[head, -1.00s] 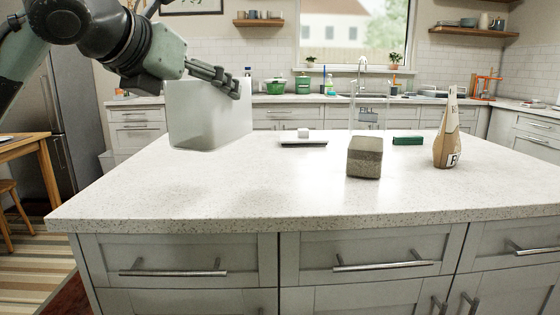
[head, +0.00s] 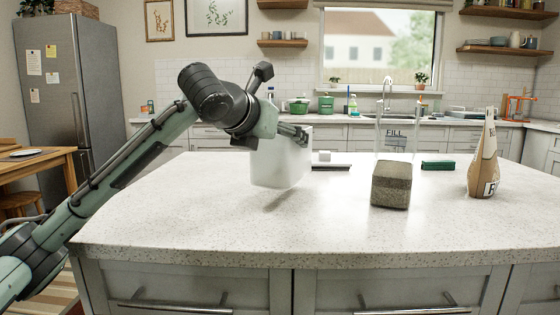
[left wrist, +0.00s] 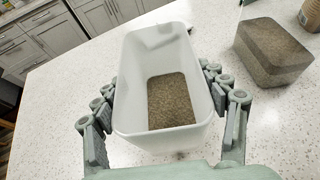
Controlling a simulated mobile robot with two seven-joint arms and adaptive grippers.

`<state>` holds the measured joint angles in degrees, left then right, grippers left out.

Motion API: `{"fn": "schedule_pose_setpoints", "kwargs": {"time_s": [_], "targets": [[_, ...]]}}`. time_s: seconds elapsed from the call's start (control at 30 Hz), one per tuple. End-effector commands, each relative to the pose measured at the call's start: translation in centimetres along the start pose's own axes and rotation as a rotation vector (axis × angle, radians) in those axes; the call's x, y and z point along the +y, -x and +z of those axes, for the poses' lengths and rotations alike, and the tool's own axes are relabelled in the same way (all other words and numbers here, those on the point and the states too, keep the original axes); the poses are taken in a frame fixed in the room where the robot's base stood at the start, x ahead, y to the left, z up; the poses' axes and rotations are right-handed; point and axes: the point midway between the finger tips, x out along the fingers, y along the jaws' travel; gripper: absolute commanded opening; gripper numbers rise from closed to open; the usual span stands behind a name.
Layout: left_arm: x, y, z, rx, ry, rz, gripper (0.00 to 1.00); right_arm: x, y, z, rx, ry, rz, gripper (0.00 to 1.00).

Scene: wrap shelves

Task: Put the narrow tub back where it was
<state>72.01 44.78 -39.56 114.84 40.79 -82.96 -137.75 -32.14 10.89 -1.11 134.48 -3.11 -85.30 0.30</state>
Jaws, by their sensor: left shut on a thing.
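The narrow tub (head: 280,168) is white, deep and open-topped. My left gripper (head: 298,133) is shut on it near its rim, and the tub hangs upright at the left part of the island counter. A shadow under it suggests a small gap above the counter. In the left wrist view, the tub (left wrist: 130,95) sits between the fingers of my left gripper (left wrist: 160,88), one on each long side. Brown granular-looking material (left wrist: 172,100) covers its bottom. My right gripper is not in view.
On the counter (head: 200,220), a brown speckled block (head: 391,185) stands right of the tub. Behind are a small white piece on a flat tray (head: 330,167), a clear container marked FILL (head: 396,135) and a green box (head: 437,165). A brown carton (head: 484,165) stands right. The front-left counter is clear.

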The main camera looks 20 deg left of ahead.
Motion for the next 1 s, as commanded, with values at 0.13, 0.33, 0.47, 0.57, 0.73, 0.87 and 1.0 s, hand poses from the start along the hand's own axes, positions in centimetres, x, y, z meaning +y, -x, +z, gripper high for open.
{"fn": "schedule_pose_setpoints", "kwargs": {"time_s": [0.13, 0.33, 0.47, 0.57, 0.73, 0.87, 1.0], "targets": [[-0.1, -0.6, -0.8, 0.0, -0.001, 0.0, 0.33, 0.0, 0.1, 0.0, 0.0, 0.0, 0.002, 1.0], [-0.1, -1.7, -3.5, 0.002, -0.001, 0.0, 0.33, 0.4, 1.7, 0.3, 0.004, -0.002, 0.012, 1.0], [-0.1, -1.8, -3.8, -0.001, -0.001, -0.001, 0.33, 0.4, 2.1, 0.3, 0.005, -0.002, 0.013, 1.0], [-0.1, -1.8, -3.7, -0.001, -0.001, -0.001, 0.33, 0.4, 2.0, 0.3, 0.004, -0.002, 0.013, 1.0], [-0.1, -1.8, -3.8, 0.0, -0.001, -0.001, 0.8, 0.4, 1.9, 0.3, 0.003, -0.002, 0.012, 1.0], [-0.1, -1.8, -3.8, 0.0, -0.001, -0.001, 0.93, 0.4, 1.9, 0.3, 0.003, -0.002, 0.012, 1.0], [-0.1, -1.8, -3.8, 0.0, -0.001, -0.001, 0.93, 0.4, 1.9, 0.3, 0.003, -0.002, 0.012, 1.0]]}}
